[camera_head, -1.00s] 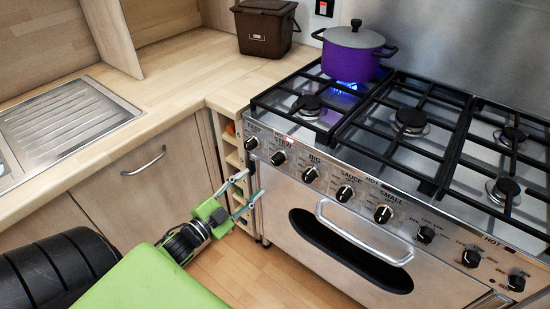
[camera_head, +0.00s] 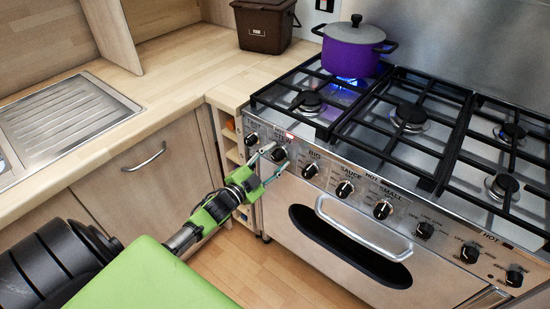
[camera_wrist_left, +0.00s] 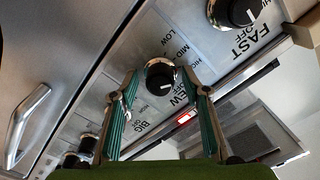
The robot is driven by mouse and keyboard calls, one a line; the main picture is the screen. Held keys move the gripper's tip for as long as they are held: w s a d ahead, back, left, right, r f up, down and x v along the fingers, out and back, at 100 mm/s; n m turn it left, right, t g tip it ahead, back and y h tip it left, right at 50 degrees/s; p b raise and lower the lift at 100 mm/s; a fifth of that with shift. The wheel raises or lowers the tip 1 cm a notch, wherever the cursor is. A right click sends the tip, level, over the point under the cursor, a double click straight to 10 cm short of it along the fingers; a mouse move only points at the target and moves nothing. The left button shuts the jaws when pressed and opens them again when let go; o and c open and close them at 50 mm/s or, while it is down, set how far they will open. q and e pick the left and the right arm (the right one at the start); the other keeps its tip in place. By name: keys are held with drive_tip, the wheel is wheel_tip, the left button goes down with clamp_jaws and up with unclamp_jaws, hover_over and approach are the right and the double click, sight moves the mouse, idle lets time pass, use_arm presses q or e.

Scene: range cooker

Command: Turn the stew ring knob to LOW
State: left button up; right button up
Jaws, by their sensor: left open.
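The stew ring knob (camera_head: 279,154) is the second black knob from the left on the cooker's front panel. My left gripper (camera_head: 275,160) is open right in front of it, its fingertips close to the knob's sides. In the left wrist view the stew knob (camera_wrist_left: 160,76) shows between the tips of my two green-lined fingers (camera_wrist_left: 160,92). I cannot tell whether they touch it. Its white mark points toward the partly hidden STEW OFF lettering. LOW and MID are printed on the knob's other side. My right gripper is not in view.
The fast knob (camera_head: 252,139) is left of the stew knob, the big knob (camera_head: 310,170) right. A purple pot (camera_head: 350,48) stands over a blue flame at the back left. The oven handle (camera_head: 362,233) juts out below. A brown bin (camera_head: 264,27) stands on the worktop.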

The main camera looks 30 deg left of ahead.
use_arm(q)
drive_tip(key=c, duration=1.1)
drive_tip(key=n+p, duration=0.1)
drive_tip(key=n, duration=0.2)
drive_tip(key=shift+r, duration=0.1)
drive_tip(key=n+p, duration=0.1)
drive_tip(key=n, duration=0.1)
drive_tip(key=shift+n, duration=0.4)
drive_tip(key=n, duration=0.3)
drive_tip(key=shift+p, duration=0.3)
drive_tip(key=shift+n, duration=1.5)
